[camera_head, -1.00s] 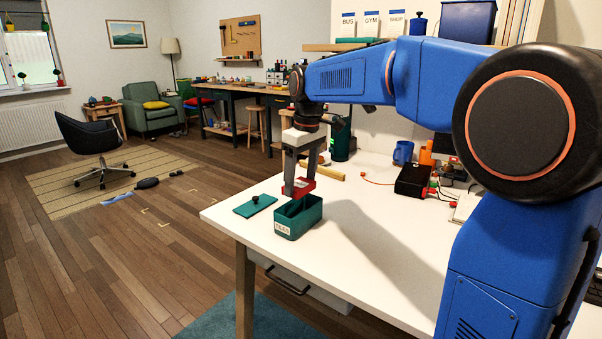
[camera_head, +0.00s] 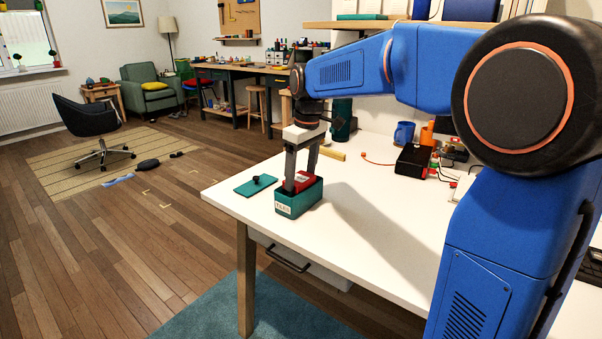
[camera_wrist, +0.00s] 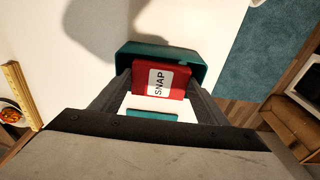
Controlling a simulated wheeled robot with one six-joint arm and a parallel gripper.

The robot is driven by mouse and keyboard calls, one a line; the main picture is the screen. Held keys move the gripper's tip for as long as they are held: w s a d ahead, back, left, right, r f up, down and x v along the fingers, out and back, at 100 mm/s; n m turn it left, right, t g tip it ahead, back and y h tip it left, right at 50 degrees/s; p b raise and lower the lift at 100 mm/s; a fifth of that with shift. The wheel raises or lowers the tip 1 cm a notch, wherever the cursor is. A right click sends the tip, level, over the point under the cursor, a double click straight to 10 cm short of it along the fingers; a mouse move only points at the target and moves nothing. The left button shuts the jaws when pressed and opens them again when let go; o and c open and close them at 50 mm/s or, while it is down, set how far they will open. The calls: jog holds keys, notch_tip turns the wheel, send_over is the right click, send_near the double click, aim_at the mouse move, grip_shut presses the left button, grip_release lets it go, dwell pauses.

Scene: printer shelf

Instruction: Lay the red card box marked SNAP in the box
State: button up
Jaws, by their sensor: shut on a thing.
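The red card box marked SNAP (camera_wrist: 160,80) is between the two fingers of my gripper (camera_wrist: 158,90), with its white label facing the wrist camera. My gripper is shut on it. In the head view my gripper (camera_head: 302,178) points straight down, with its fingertips inside the open teal box (camera_head: 298,204). The red card box (camera_head: 305,176) shows at the teal box's rim, its lower part hidden by the walls. I cannot tell whether it touches the bottom.
The white table (camera_head: 360,230) has free room in front and to the right of the box. A wooden ruler (camera_wrist: 20,92), a blue mug (camera_head: 404,132), an orange object (camera_head: 427,133) and a black tray (camera_head: 412,160) stand farther back. The table's left edge is close to the lid.

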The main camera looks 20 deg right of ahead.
jog(key=o, duration=1.1)
jog(key=shift+o, duration=0.2)
jog(key=shift+r, duration=0.1)
jog(key=shift+r, duration=3.9)
